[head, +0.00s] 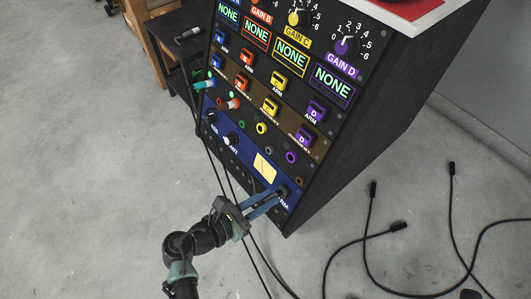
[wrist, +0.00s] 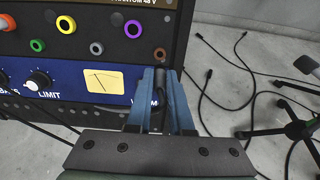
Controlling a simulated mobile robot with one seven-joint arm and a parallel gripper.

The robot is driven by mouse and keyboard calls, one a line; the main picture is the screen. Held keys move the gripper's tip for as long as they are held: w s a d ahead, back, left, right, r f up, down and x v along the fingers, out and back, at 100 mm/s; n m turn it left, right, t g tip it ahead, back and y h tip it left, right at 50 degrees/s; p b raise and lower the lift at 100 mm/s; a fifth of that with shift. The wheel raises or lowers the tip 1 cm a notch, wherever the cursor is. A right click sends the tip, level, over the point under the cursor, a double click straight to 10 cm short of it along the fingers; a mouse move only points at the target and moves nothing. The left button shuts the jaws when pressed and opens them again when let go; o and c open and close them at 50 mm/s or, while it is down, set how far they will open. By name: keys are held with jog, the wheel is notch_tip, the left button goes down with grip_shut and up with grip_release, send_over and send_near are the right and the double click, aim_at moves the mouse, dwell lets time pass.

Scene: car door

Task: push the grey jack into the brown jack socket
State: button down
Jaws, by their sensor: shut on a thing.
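My gripper (head: 272,198) is at the panel's lower right corner, its blue fingers shut on a narrow dark grey piece, which I take to be the grey jack (wrist: 158,97). The fingers hide most of it. The brown jack socket (head: 299,181) is a small ring near the panel's right edge. In the wrist view the brown socket (wrist: 160,53) is just above the fingertips, and nothing is seen in its hole. I cannot tell how far the jack is from the panel face.
A purple socket (head: 291,157) and a grey socket (head: 268,150) are nearby. A teal plug (head: 204,85) and a red-brown plug (head: 228,104) sit in the panel, with cables hanging past my arm. A light grey piece (head: 190,33) lies on a black stand. Black cables (head: 370,215) lie on the floor.

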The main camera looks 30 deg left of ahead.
aim_at(282, 191)
jog(key=shift+r+p, duration=0.25)
jog(key=shift+p, duration=0.05)
jog(key=shift+w+d+f, duration=0.1)
jog(key=shift+w+f, duration=0.1)
jog(key=shift+f, duration=0.1)
jog(key=shift+b+x, duration=0.7)
jog(key=shift+x, duration=1.7)
jog(key=shift+w, duration=0.1)
jog(key=shift+p, duration=0.85)
jog(key=shift+w+d+f+b, duration=0.1)
jog(key=shift+w+b, duration=0.05)
jog(key=shift+w, duration=0.2)
jog(key=shift+w+d+f+b, duration=0.15)
jog(key=shift+w, duration=0.15)
jog(key=c, duration=0.7)
grip_release()
jog(key=shift+c, duration=0.2)
